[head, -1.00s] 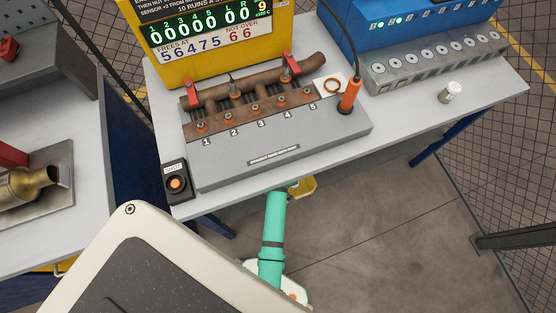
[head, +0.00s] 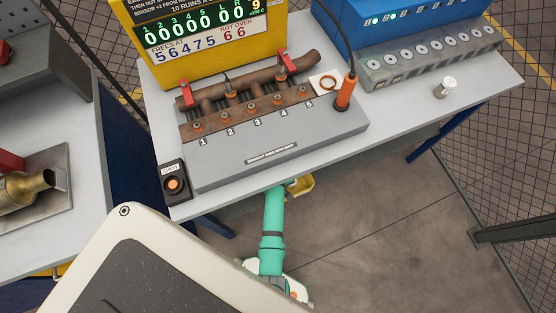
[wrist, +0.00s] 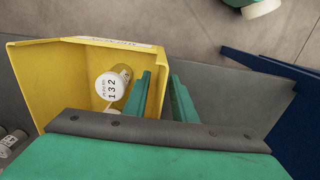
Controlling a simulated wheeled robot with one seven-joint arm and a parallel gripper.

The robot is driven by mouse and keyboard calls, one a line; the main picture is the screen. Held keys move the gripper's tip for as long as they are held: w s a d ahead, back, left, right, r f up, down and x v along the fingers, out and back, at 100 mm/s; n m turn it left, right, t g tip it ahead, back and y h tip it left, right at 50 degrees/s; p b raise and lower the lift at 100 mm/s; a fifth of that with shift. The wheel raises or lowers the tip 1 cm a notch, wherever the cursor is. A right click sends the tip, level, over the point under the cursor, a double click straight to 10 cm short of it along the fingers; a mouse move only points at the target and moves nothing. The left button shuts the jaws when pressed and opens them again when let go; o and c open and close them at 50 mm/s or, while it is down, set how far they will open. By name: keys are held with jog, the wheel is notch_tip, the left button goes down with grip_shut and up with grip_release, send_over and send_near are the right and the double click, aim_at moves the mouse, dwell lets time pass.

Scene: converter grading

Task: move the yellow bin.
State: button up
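The yellow bin (wrist: 62,75) is at the upper left of the wrist view, with a white-topped canister (wrist: 112,85) marked 132 inside. A label strip runs along its far rim. In the head view a small part of the yellow bin (head: 304,187) shows below the table's front edge; the rest is hidden. My gripper (wrist: 161,76) has its two green fingers apart, at the bin's right side. The left finger overlaps the bin's inside, and the right finger is beyond its right edge. I cannot tell whether either finger touches the wall.
A grey surface (wrist: 235,90) lies beside the bin, with more canisters (wrist: 10,143) at the lower left. The grey table (head: 445,125) overhangs my arm and carries a manifold fixture (head: 260,130), a yellow display and a blue unit. Open floor (head: 370,240) lies at right.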

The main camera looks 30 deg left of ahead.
jog(key=shift+f, duration=1.35)
grip_shut()
jog(key=shift+w+a, duration=0.1)
